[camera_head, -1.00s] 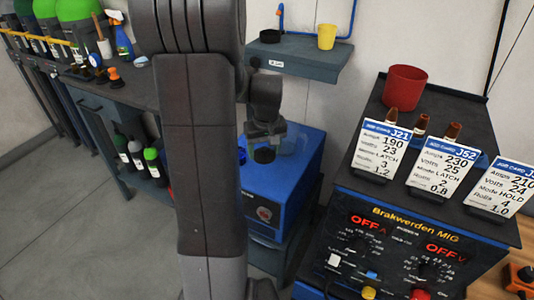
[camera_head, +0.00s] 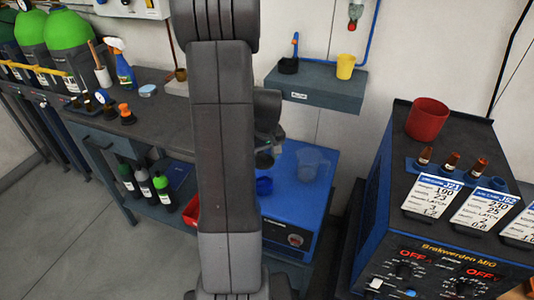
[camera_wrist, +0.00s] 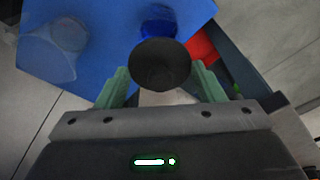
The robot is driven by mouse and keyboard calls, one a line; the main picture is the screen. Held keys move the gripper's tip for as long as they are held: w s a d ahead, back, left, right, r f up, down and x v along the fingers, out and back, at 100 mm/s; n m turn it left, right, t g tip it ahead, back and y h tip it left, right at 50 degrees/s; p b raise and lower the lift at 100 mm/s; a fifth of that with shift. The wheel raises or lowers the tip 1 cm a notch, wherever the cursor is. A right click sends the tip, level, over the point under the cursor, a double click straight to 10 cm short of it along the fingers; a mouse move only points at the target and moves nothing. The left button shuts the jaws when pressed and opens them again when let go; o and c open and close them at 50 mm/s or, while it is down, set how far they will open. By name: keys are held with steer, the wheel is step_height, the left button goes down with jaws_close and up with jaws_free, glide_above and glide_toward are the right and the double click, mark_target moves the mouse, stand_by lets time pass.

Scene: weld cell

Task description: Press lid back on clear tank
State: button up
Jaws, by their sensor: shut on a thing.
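The clear tank (camera_head: 313,163) stands on a blue cabinet top, with its upper rim uncovered. It also shows at the left of the wrist view (camera_wrist: 48,52). My gripper (camera_wrist: 158,88) is shut on a dark round lid (camera_wrist: 158,64), held between the two green fingers. In the head view the lid (camera_head: 264,160) is left of the tank and apart from it, above the blue cabinet. My arm hides part of the gripper in the head view.
A blue cup (camera_head: 265,186) sits on the blue cabinet (camera_head: 300,205), beside the tank. A red bin (camera_head: 193,212) is left of the cabinet, partly behind my arm. A wall shelf (camera_head: 315,88) with a yellow cup hangs above. The welder (camera_head: 425,235) stands at the right.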

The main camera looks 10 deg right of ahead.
steer(key=shift+f+b, duration=2.2)
steer(key=shift+f, duration=0.95)
steer(key=shift+f+b, duration=0.1)
steer(key=shift+b, duration=0.2)
steer(key=o, duration=1.3)
steer(key=shift+r+p, duration=2.45)
steer(key=shift+r, duration=1.1)
